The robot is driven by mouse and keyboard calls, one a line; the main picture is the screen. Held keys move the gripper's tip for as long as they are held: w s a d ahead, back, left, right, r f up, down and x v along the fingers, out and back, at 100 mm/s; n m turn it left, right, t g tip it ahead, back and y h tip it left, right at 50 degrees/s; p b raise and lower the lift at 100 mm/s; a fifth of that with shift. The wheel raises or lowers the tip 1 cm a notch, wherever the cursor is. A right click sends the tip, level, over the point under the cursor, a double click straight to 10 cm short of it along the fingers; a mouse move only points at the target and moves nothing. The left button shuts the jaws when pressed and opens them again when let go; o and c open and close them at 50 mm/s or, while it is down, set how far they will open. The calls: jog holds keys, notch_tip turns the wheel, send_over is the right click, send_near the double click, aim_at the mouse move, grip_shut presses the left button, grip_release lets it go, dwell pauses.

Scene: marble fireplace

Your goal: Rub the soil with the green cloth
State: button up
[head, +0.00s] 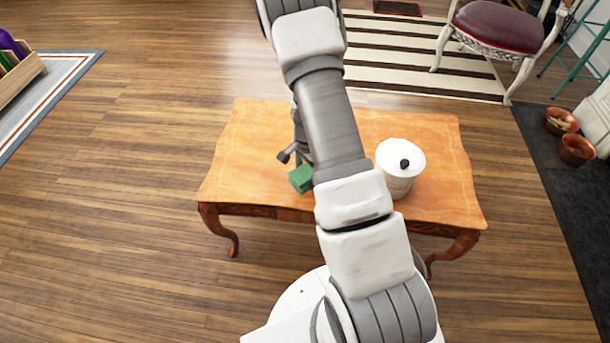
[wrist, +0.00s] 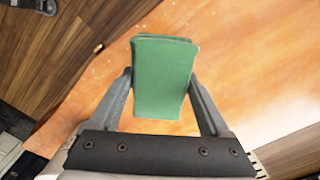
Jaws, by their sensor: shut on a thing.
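The green cloth (head: 301,179) is a small folded block over the left-middle part of the wooden table (head: 245,150). My gripper (head: 293,160) is shut on it, partly hidden behind my arm in the head view. In the wrist view, the green cloth (wrist: 163,80) sits between the two fingers of my gripper (wrist: 160,78), with the orange tabletop (wrist: 230,60) behind it. I cannot tell whether the cloth touches the table. I cannot clearly make out the soil; my arm hides part of the tabletop.
A red-seated chair (head: 498,27) and striped rug (head: 420,60) are behind. Two brown pots (head: 575,150) are at the far right. The floor left of the table is clear.

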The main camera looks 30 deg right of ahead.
jog(key=shift+r+p, duration=0.75)
jog(key=shift+r, duration=0.65)
